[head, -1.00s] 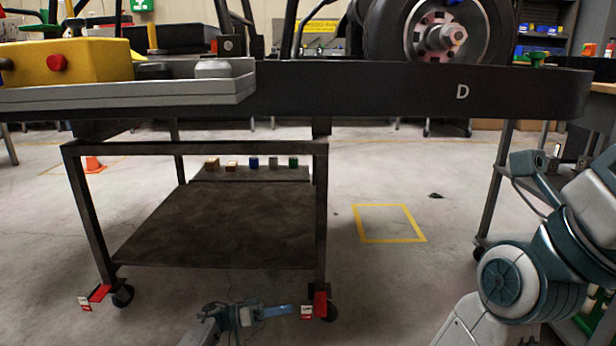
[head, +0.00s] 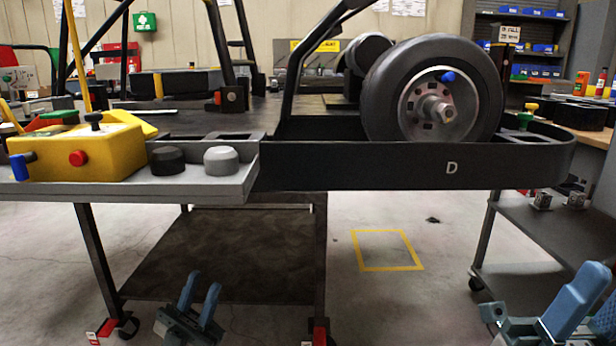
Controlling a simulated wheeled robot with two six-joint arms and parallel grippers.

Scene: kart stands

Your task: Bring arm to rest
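My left gripper (head: 198,298) shows at the bottom of the head view, left of centre. Its two blue-grey fingers point up and stand apart with nothing between them. It is in front of the kart stand (head: 205,262), low and clear of the side panel marked D (head: 400,166). My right gripper (head: 540,312) is at the lower right corner, partly cut off by the frame. One blue finger stands up and another part lies to its left; a gap seems to lie between them, with nothing held there.
A wheel (head: 432,92) with a blue nut sits on the kart. A yellow box (head: 75,150) with a red button rests on a grey tray (head: 130,189) at left. A shelf cart (head: 545,235) stands at right. The floor inside the yellow square (head: 388,250) is bare.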

